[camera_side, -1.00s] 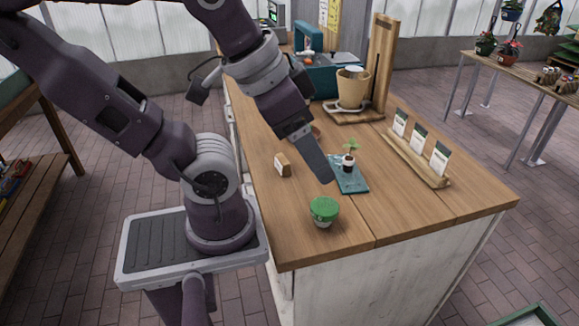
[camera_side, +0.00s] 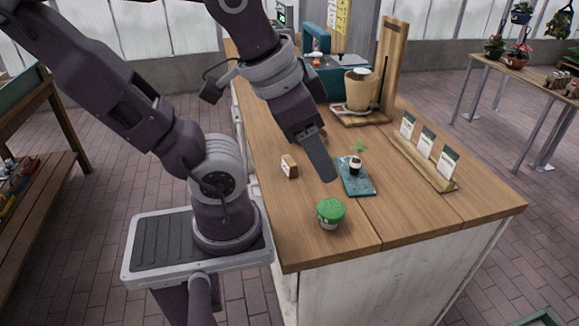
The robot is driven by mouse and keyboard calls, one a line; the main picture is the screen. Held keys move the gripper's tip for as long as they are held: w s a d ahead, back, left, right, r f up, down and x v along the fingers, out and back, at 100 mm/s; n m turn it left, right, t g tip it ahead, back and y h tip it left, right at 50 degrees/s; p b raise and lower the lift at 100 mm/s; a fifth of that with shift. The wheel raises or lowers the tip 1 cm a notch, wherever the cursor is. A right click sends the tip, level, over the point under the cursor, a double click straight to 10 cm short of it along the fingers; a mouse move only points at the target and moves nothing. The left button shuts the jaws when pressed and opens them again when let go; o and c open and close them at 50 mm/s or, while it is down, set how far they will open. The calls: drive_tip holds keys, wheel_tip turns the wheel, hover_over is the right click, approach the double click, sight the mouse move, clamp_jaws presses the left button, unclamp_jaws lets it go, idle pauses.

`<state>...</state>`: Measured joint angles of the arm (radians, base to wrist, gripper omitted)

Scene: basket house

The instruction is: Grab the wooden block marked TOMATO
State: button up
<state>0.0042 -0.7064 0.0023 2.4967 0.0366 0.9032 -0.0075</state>
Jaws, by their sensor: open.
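A small wooden block (camera_side: 290,167) with a pale face stands on the wooden counter (camera_side: 285,225), near its left edge. Any lettering on it is too small to read. My gripper (camera_side: 327,172) hangs over the counter to the right of the block, apart from it. From this side one broad grey finger shows, pointing down; the other finger is hidden behind it. The gripper is open, and I see nothing held in it.
A small potted seedling (camera_side: 356,163) sits on a teal tray (camera_side: 362,190) right of my gripper. A wooden rack with seed packets (camera_side: 425,142) stands at the right. A tan pot (camera_side: 360,91) is further back.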

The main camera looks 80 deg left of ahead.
drive_tip(key=a+f+m+g+y, duration=0.35)
drive_tip(key=a+f+g, duration=0.25)
drive_tip(key=a+f, duration=0.25)
drive_tip(key=m+g+y, duration=0.1)
drive_tip(key=m+y, duration=0.8)
drive_tip(key=m, duration=0.3)
approach(286, 159)
drive_tip(key=a+f, duration=0.1)
drive_tip(key=a, duration=0.1)
drive_tip(key=a+f, duration=0.2)
drive_tip(key=shift+w+a+f, duration=0.15)
drive_tip(key=shift+a+f, duration=0.1)
drive_tip(key=shift+f, duration=0.05)
drive_tip(key=shift+m+y, duration=0.25)
drive_tip(key=x, duration=0.7)
drive_tip(key=shift+a+r, duration=0.1)
drive_tip(key=shift+r, duration=0.15)
clamp_jaws()
